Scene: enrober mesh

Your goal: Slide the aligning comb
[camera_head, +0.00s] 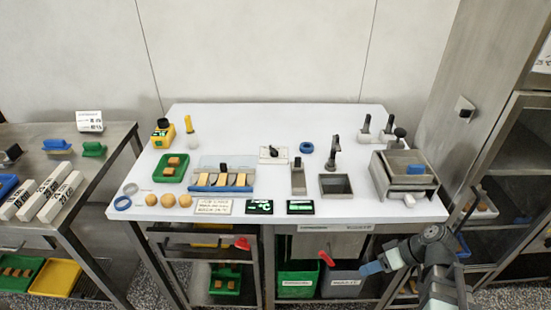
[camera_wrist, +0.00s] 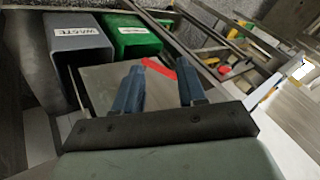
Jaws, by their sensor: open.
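A small bed on the white table holds several yellow-brown bars (camera_head: 222,180) in a row. A blue strip (camera_head: 225,189) runs along its front edge and a dark upright knob (camera_head: 222,167) stands behind the bars; I cannot tell for certain which part is the aligning comb. My gripper (camera_head: 371,268) is low at the right, in front of the table and well apart from the bed. In the wrist view its two blue fingers (camera_wrist: 160,82) are apart, with nothing held between them. The bed does not show there.
A metal box (camera_head: 404,176) stands at the table's right. Below are a green bin (camera_head: 298,281) and a grey waste bin (camera_head: 346,283), also in the wrist view (camera_wrist: 76,38).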

